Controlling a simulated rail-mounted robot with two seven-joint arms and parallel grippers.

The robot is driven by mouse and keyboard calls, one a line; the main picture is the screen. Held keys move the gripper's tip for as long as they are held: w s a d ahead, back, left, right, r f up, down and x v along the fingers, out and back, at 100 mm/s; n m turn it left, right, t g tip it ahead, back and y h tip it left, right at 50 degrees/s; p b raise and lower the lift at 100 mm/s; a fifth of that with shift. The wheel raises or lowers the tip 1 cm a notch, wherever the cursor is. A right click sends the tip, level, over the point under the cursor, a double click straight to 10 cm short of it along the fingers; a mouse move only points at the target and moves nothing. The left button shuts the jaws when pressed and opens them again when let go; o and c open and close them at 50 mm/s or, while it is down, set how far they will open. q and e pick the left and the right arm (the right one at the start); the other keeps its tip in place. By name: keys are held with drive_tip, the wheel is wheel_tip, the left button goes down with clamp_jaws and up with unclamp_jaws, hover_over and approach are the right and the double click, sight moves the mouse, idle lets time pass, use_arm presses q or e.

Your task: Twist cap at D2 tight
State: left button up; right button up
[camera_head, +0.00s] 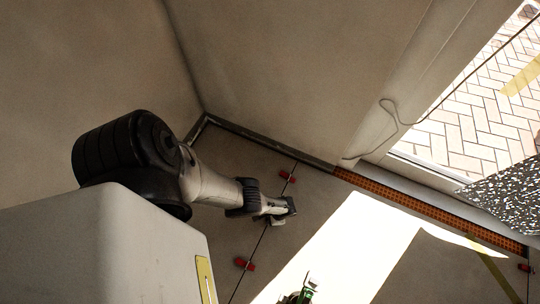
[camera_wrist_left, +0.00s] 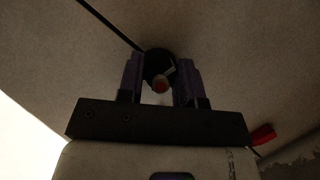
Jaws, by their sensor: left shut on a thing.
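My left gripper (camera_head: 285,210) reaches down over the floor tiles, above a dark joint line. In the left wrist view, the left gripper (camera_wrist_left: 160,80) has its two purple-grey fingers shut on a round cap (camera_wrist_left: 157,62), dark with a small red and pale centre. The fingers hide part of the cap, and no label is readable. One red cap (camera_head: 288,177) stands on the joint beyond the gripper, and another red cap (camera_head: 244,264) is nearer on the same line. A red cap (camera_wrist_left: 262,135) also shows at right in the wrist view.
Walls meet in a corner behind the arm. An orange strip (camera_head: 430,208) runs along the doorway edge, with a loose cable (camera_head: 395,110) beside it. Bright sunlight covers part of the floor.

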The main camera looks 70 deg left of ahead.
use_arm(q)
drive_tip(key=m+y, duration=0.1)
drive_tip(key=m, duration=0.2)
drive_tip(key=shift+m+t, duration=0.3)
drive_tip(key=shift+m+t+y+p, duration=0.3)
drive_tip(key=shift+m+y, duration=0.3)
drive_tip(key=shift+m, duration=0.8)
drive_tip(key=o, duration=0.9)
drive_tip(key=shift+o, duration=0.2)
drive_tip(key=shift+r, duration=0.1)
drive_tip(key=p+v, duration=1.1)
drive_tip(key=v, duration=0.2)
drive_tip(key=shift+d+r, duration=0.2)
drive_tip(key=shift+r, duration=0.05)
